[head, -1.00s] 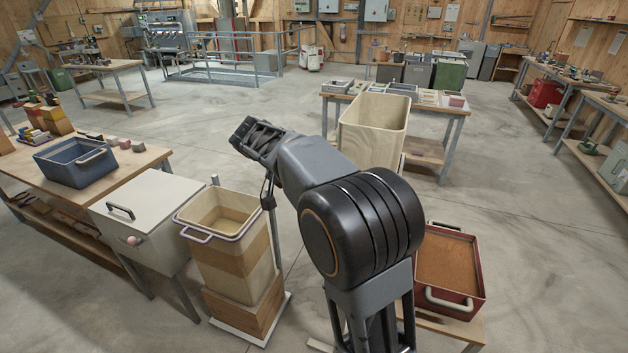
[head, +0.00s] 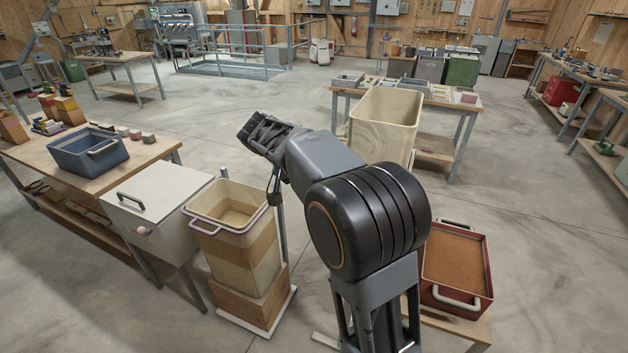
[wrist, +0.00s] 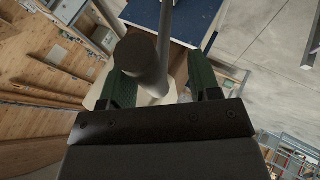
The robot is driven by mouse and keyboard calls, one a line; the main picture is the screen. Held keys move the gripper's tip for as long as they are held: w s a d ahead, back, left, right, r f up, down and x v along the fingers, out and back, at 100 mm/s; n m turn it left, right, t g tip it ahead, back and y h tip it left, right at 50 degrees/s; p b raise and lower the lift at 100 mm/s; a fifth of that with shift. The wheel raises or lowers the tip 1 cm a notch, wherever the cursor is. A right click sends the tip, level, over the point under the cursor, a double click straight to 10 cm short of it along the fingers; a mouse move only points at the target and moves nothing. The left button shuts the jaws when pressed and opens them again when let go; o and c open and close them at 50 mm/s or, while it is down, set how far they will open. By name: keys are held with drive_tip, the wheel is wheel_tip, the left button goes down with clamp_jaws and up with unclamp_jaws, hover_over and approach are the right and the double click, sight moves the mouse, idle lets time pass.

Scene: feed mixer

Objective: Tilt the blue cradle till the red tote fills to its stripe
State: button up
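The red tote (head: 478,306) stands at the lower right in the head view, on a low wooden stand. A flat brown fill shows inside it; I cannot make out a stripe. I cannot identify the blue cradle for certain; a blue surface (wrist: 158,17) shows at the top of the wrist view. My gripper (wrist: 158,62) has its green fingers apart, one on each side of a dark round knob (wrist: 136,53) and a grey bar. Whether the fingers touch them is unclear. In the head view my arm hides what lies behind it.
A blue bin (head: 92,158) sits on the left bench, beside a white lidded box (head: 158,205). A cream bin (head: 238,255) with a pale handle stands on a wooden block, with a thin grey post close by. A tall cream bin (head: 385,120) stands behind my arm.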

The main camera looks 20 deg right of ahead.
drive_tip(key=shift+r, duration=0.1)
drive_tip(key=v, duration=1.3)
drive_tip(key=shift+a+r, duration=0.25)
drive_tip(key=shift+w, duration=0.1)
wheel_tip(320, 180, down, 11)
drive_tip(key=s+a+n+t+y, duration=0.2)
drive_tip(key=n+t+y, duration=0.15)
drive_tip(key=n, duration=0.45)
drive_tip(key=s+d+f+t+y, duration=0.1)
drive_tip(key=s+f+y, duration=0.1)
drive_tip(key=s, duration=0.6)
drive_tip(key=s+d+f+t+y, duration=0.1)
drive_tip(key=s+f+y, duration=0.1)
drive_tip(key=s, duration=0.7)
drive_tip(key=shift+f+t, duration=0.35)
drive_tip(key=shift+f, duration=0.25)
